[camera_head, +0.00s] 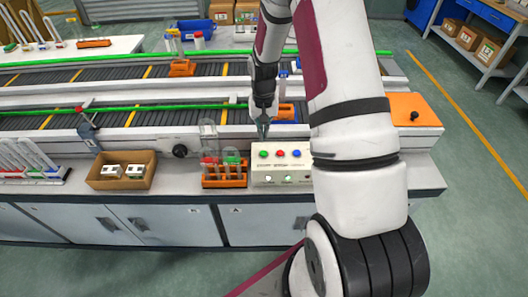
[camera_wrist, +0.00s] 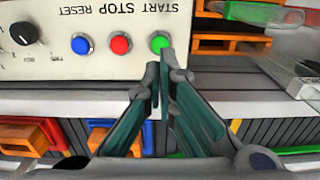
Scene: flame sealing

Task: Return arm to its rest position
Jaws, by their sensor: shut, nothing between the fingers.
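My arm reaches over the bench from the right in the head view. My gripper (camera_head: 263,131) points down just above and behind the control box (camera_head: 282,177). In the wrist view my gripper (camera_wrist: 162,68) is shut and empty, with its fingertips close to the green START button (camera_wrist: 160,43). I cannot tell whether the tips touch it. The box also has a red STOP button (camera_wrist: 120,44), a blue RESET button (camera_wrist: 81,44) and a black knob (camera_wrist: 24,33). Part of the box's right side is hidden behind my arm in the head view.
An orange rack (camera_head: 225,180) with clear tubes stands directly left of the box. A cardboard box (camera_head: 122,184) with small cartons sits further left, past a black knob (camera_head: 180,151). Conveyors (camera_head: 140,117) with green rails run behind. An orange panel (camera_head: 414,109) lies at right.

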